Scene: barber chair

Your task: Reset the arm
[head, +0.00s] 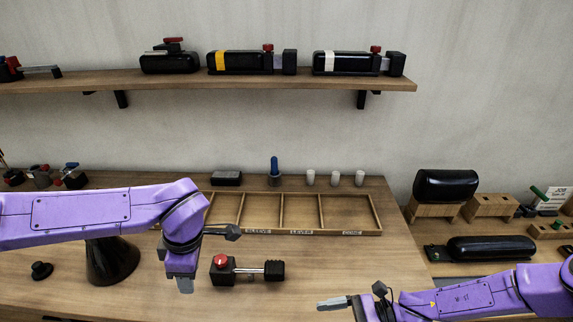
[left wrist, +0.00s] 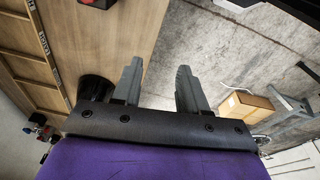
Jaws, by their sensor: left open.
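My left arm comes in from the left in the head view. Its left gripper (head: 185,285) points down over the table, left of a small black device with a red knob (head: 221,262) and a metal rod. In the left wrist view the gripper (left wrist: 158,85) is open, its two grey fingers apart and nothing between them. My right gripper (head: 336,303) is at the lower right of the head view, pointing left. Only part of its fingers shows, so I cannot tell its opening; no held thing shows there.
A wooden compartment tray (head: 380,218) lies behind the device. A black cone (head: 112,262) and a small black knob (head: 41,271) stand on the left. A blue-topped tool (head: 274,170) and white cylinders stand behind the tray. A shelf (head: 200,83) hangs above. The front middle table is clear.

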